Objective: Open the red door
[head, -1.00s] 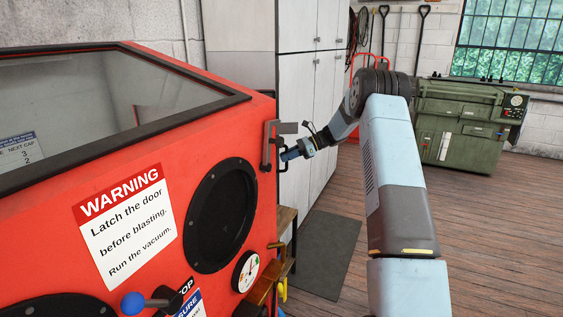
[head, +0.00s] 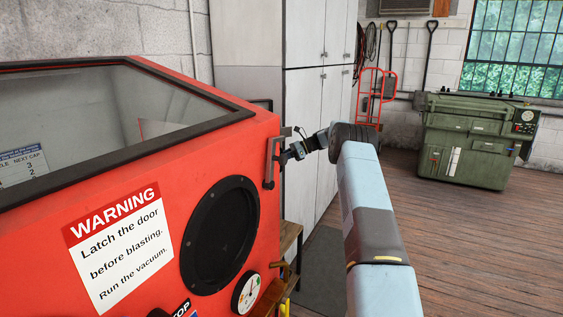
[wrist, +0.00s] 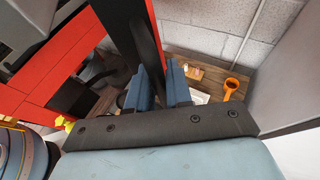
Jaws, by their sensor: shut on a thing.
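The red blast cabinet (head: 245,150) fills the left of the head view. Its right side, where a grey latch handle (head: 270,162) shows, is turned away from me, so the red door's face is mostly hidden. My gripper (head: 292,153) is just right of that latch at the cabinet's side. In the wrist view, the blue fingers of my gripper (wrist: 166,85) are closed around a dark upright bar (wrist: 147,45), which looks like the door handle. Red panels (wrist: 62,58) with a dark gap beside them show left of it. How far the door stands open is unclear.
A tall grey cabinet (head: 315,110) stands close behind my gripper. A wooden bench (head: 290,240) sits low beside the red cabinet, with an orange cup-like object (wrist: 231,88). A green machine (head: 470,145) stands farther back; the wooden floor (head: 450,240) is clear.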

